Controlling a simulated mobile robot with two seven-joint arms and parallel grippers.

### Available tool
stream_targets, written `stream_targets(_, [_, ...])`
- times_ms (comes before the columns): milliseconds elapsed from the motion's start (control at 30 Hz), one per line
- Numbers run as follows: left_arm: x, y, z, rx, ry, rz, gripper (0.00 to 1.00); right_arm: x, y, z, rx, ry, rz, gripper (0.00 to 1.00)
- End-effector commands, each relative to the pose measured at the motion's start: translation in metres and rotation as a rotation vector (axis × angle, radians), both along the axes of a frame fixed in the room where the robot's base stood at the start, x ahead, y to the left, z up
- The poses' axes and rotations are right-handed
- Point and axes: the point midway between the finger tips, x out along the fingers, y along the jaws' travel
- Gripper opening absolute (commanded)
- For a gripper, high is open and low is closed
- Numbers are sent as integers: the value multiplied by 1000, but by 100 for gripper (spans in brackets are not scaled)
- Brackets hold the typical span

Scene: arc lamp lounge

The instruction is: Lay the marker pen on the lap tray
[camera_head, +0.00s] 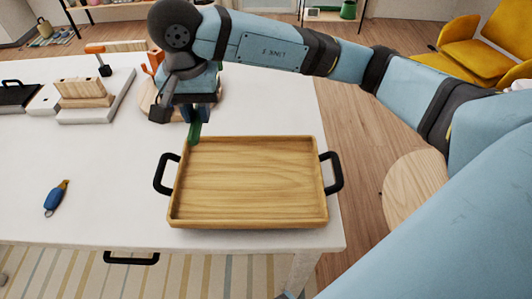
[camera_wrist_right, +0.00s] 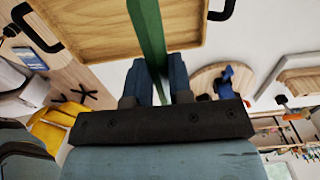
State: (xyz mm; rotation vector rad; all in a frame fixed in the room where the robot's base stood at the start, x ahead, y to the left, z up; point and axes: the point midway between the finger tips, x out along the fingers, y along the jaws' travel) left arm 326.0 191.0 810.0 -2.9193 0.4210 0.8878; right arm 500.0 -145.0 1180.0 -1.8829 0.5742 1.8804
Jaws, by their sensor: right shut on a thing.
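The marker pen appears as a green stick (camera_head: 195,132) under my right gripper (camera_head: 192,116). In the right wrist view, the fingers of the right gripper (camera_wrist_right: 158,92) are shut on the green marker pen (camera_wrist_right: 149,35), which extends away from them across the tray's edge in the picture. The lap tray (camera_head: 250,220) is a wooden rectangle with a raised rim and two black handles, on the white table. The pen hangs steeply at the tray's back left corner; whether it touches the rim cannot be told. My left gripper is not in view.
A blue tool with an orange tip (camera_head: 54,199) lies on the white table (camera_head: 105,170) left of the tray. A wooden block (camera_head: 83,90) and a round board (camera_head: 150,98) stand farther back. A round wooden stool (camera_head: 415,185) is at the right. The tray's inside is empty.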

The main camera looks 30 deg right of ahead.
Motion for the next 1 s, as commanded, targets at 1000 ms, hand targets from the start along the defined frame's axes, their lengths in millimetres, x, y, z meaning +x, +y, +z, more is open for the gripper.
stream_targets(1000, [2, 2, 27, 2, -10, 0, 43, 2, 0, -160, -1, 1, 0, 0])
